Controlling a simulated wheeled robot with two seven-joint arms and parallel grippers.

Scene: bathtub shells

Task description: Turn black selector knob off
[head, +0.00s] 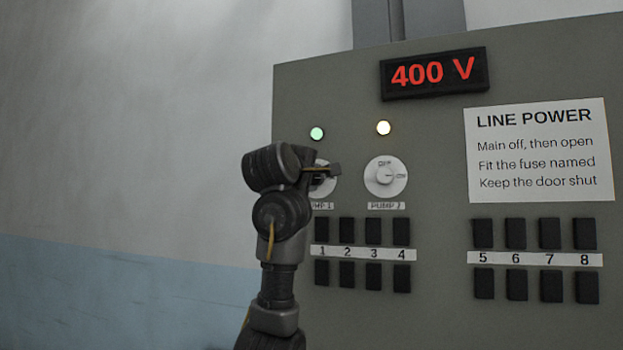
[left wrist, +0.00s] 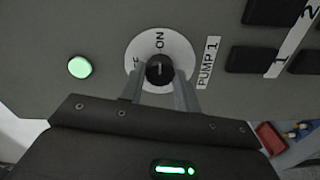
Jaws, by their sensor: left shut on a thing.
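The black selector knob (left wrist: 159,70) sits on a white round dial (left wrist: 142,48) labelled PUMP 1. In the left wrist view its pale mark lines up roughly with ON; the other word, at the left of the dial, is partly hidden. My left gripper (left wrist: 160,85) is shut on this knob, one finger on each side. In the head view, my left gripper (head: 325,171) is at the PUMP 1 dial (head: 326,186) and hides most of it and the knob. The green lamp (head: 317,133) above it is lit. My right gripper is not in view.
A white knob (head: 385,175) on the PUMP 2 dial is to the right, under a lit whitish lamp (head: 383,128). Black fuse blocks (head: 374,231) stand below. A display (head: 434,73) reads 400 V. A notice (head: 537,150) is at the right. The wall at left is bare.

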